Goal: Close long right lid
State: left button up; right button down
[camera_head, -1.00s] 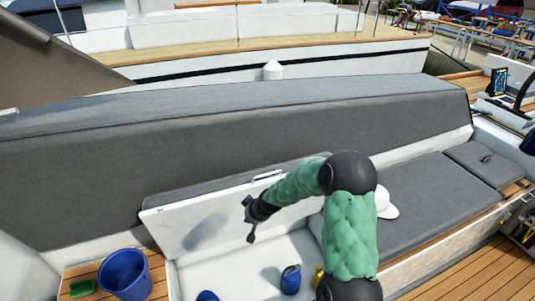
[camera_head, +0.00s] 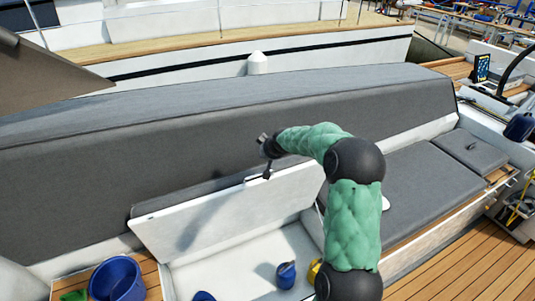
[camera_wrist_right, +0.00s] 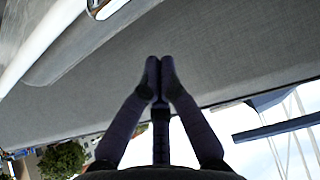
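The long lid (camera_head: 225,220) stands open in the head view, tilted back toward the grey backrest (camera_head: 80,165), its white underside facing me. A metal catch shows at its top edge, and also at the top of the right wrist view (camera_wrist_right: 100,8). Below the lid is the open white locker (camera_head: 225,270). My left gripper is not in view.
Inside the locker are a blue container (camera_head: 285,275), a yellow object (camera_head: 315,270) and another blue thing (camera_head: 204,296). A blue bucket (camera_head: 117,280) stands at lower left by a green item (camera_head: 73,296). Grey seat cushions (camera_head: 425,195) extend right, with a white cap mostly hidden by my arm.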

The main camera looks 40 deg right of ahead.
jog(key=x, duration=0.3)
jog(key=shift+s, duration=0.15)
jog(key=shift+s+a+f+b, duration=0.15)
jog(key=shift+s+a+f, duration=0.1)
jog(key=shift+s, duration=0.3)
jog(key=shift+s+a+f+b, duration=0.15)
jog(key=shift+s+f, duration=0.05)
jog(key=shift+s, duration=0.35)
jog(key=shift+s+a+f+b, duration=0.15)
jog(key=shift+s+a+f, duration=0.1)
jog(key=shift+s, duration=0.3)
jog(key=shift+s+f, duration=0.1)
jog(key=shift+f, duration=0.05)
